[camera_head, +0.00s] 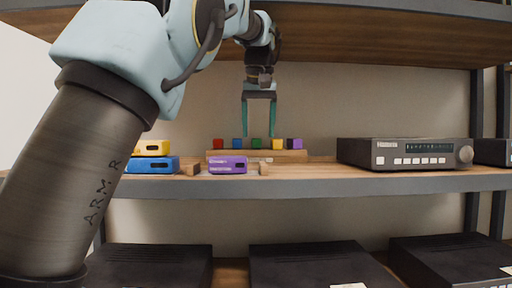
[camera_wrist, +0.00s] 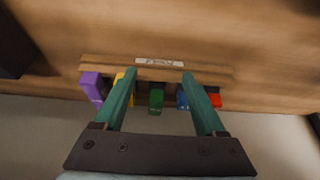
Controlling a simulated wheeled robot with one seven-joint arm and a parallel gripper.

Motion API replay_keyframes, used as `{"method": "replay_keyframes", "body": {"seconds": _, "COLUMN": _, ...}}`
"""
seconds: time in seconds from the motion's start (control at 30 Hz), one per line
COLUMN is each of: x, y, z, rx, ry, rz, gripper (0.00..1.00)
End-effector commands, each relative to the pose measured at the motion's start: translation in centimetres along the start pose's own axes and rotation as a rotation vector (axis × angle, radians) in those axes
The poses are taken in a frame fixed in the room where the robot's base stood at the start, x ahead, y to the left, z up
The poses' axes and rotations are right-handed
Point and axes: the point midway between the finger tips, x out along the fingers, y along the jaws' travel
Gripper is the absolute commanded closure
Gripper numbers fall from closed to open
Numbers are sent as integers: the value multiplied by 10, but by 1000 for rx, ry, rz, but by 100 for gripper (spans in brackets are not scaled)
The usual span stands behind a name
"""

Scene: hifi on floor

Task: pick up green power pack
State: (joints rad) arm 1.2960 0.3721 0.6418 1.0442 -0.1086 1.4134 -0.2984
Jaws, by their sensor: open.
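The green power pack (camera_head: 257,144) stands in a wooden rack (camera_head: 222,158) on the shelf, in the middle of a row of coloured packs. In the wrist view the green pack (camera_wrist: 156,97) lies between the two fingers, apart from both. My gripper (camera_head: 259,134) is open and empty above the rack, its green fingers pointing down. In the wrist view my gripper (camera_wrist: 158,74) straddles the middle of the row, the fingers overlapping the yellow and blue packs in the picture. I cannot tell the exact height of the fingertips above the packs.
Red (camera_head: 218,144), blue (camera_head: 238,144), yellow (camera_head: 277,144) and purple (camera_head: 297,144) packs share the rack. A purple device (camera_head: 228,165) lies in front, with blue (camera_head: 150,166) and yellow (camera_head: 152,147) ones stacked left. A dark box device (camera_head: 405,153) stands right. An upper shelf (camera_head: 380,45) hangs above.

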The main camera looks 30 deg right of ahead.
Motion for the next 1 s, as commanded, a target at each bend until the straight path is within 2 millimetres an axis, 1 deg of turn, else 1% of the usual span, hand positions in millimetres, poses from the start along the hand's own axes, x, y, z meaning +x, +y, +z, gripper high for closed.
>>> {"method": "replay_keyframes", "body": {"seconds": 0.03, "x": 3, "y": -1, "z": -11, "rx": -4, "ry": 0, "rz": -5, "gripper": 28}}
{"method": "replay_keyframes", "body": {"seconds": 0.1, "x": 8, "y": -2, "z": -22, "rx": -3, "ry": 0, "rz": -5, "gripper": 28}}
{"method": "replay_keyframes", "body": {"seconds": 0.2, "x": 14, "y": -1, "z": -37, "rx": -2, "ry": 1, "rz": -4, "gripper": 28}}
{"method": "replay_keyframes", "body": {"seconds": 0.3, "x": 18, "y": -1, "z": -47, "rx": -2, "ry": 0, "rz": -2, "gripper": 28}}
{"method": "replay_keyframes", "body": {"seconds": 0.57, "x": 24, "y": -1, "z": -60, "rx": -1, "ry": 0, "rz": -1, "gripper": 28}}
{"method": "replay_keyframes", "body": {"seconds": 0.77, "x": 33, "y": -1, "z": -84, "rx": -1, "ry": 0, "rz": -3, "gripper": 28}}
{"method": "replay_keyframes", "body": {"seconds": 0.83, "x": 49, "y": 0, "z": -82, "rx": 1, "ry": -2, "rz": -2, "gripper": 28}}
{"method": "replay_keyframes", "body": {"seconds": 0.9, "x": 58, "y": 0, "z": -82, "rx": 0, "ry": -1, "rz": -1, "gripper": 28}}
{"method": "replay_keyframes", "body": {"seconds": 1.0, "x": 64, "y": 0, "z": -82, "rx": 1, "ry": -1, "rz": 0, "gripper": 28}}
